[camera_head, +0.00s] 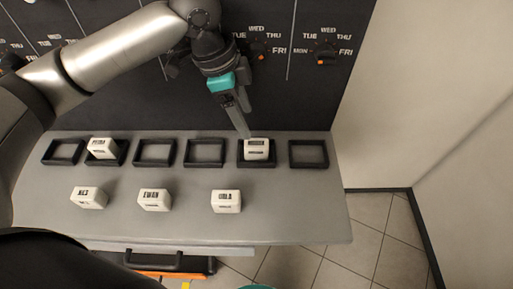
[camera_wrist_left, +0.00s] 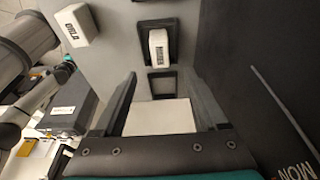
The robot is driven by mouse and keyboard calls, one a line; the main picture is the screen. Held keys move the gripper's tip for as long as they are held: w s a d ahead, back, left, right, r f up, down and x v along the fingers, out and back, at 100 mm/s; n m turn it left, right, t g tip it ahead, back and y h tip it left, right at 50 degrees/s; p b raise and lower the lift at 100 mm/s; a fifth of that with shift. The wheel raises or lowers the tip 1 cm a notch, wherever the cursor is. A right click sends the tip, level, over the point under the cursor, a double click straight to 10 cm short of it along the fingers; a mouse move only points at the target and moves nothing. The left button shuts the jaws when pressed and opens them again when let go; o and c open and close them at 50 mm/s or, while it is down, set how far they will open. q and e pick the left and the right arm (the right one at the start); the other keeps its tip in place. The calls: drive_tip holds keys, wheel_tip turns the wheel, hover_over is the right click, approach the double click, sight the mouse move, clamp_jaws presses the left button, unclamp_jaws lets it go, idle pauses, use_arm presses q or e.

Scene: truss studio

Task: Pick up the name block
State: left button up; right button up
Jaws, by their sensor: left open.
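A white name block (camera_head: 257,149) sits in the fifth tray from the left; its label is too small to read. This block also shows in the left wrist view (camera_wrist_left: 158,47), ahead of the fingers. My left gripper (camera_head: 245,133) is open, just above and behind that block, pointing down. In the left wrist view its two fingers (camera_wrist_left: 158,85) stand wide apart, with a pale flat patch between them that I cannot identify. Other white name blocks stand on the bench: one marked EWAN (camera_head: 155,200), one marked ORLA (camera_head: 226,201) and one at the left (camera_head: 89,198).
Another block (camera_head: 102,148) sits in the second tray. Empty black trays include the third (camera_head: 154,153), fourth (camera_head: 204,153) and sixth (camera_head: 309,154). A dark panel with day dials (camera_head: 324,54) rises behind the bench (camera_head: 290,212). Bench space at the front right is clear.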

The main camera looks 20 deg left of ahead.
sight(255, 143)
use_arm(q)
drive_tip(key=x, duration=0.9)
drive_tip(key=shift+a+b, duration=0.15)
drive_tip(key=shift+b, duration=0.2)
drive_tip(key=shift+c, duration=0.2)
clamp_jaws()
